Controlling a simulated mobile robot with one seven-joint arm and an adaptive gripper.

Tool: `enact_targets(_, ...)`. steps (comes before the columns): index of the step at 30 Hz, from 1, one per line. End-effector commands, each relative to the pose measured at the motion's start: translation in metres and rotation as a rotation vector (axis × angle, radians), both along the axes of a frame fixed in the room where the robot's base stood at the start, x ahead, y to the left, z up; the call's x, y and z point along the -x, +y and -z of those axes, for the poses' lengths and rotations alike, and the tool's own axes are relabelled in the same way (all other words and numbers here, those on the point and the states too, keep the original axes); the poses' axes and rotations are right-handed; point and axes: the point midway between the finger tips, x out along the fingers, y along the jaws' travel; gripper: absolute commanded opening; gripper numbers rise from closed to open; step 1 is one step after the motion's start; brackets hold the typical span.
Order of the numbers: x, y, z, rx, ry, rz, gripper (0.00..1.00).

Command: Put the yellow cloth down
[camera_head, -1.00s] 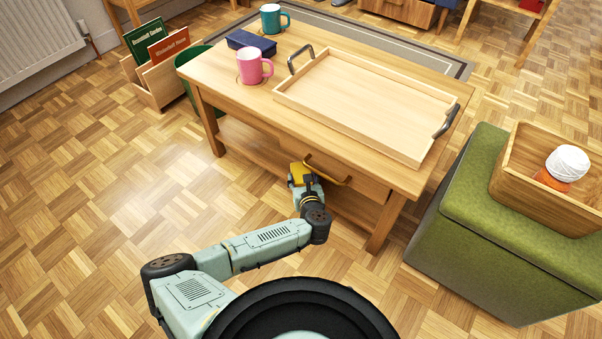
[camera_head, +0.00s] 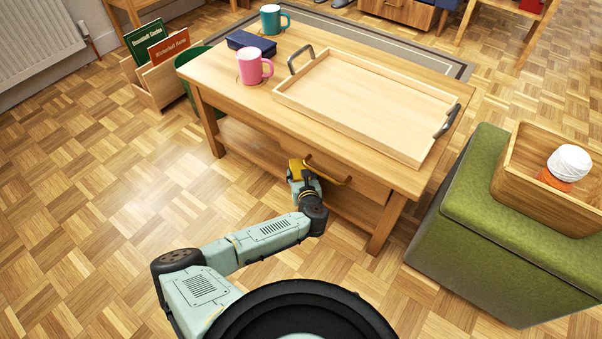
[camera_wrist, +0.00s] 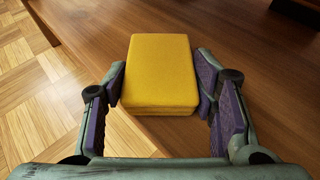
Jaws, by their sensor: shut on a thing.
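The yellow cloth (camera_wrist: 160,72) is a folded, block-like pad between the two purple-padded fingers of my gripper (camera_wrist: 161,85) in the wrist view. The fingers press on its left and right sides. In the head view, a small part of the yellow cloth (camera_head: 296,169) shows at the end of my gripper (camera_head: 299,175), at the front of the coffee table, below its top and beside the drawer. In the wrist view a brown wooden surface, which looks like the table's lower shelf (camera_wrist: 200,132), lies under the cloth. I cannot tell whether the cloth touches it.
The coffee table (camera_head: 235,108) carries a wooden tray (camera_head: 365,100), a pink mug (camera_head: 252,68), a teal mug (camera_head: 271,19) and a dark blue case (camera_head: 251,43). The drawer handle (camera_head: 330,172) juts out near my gripper. A green ottoman (camera_head: 490,225) bears a wooden box (camera_head: 535,200).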

Motion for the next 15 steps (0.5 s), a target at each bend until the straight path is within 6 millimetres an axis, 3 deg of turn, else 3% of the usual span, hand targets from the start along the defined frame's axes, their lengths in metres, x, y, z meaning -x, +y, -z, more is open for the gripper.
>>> enact_targets(1, 0.0015, 0.0005, 0.0053, -0.002, 0.009, 0.000, 0.16)
enact_targets(2, 0.0017, 0.0005, 0.0057, -0.002, 0.010, 0.000, 0.54)
enact_targets(10, 0.0030, -0.0007, 0.0082, -0.001, 0.015, 0.002, 0.72)
enact_targets(15, 0.0040, -0.0024, 0.0091, 0.001, 0.018, 0.005, 0.73)
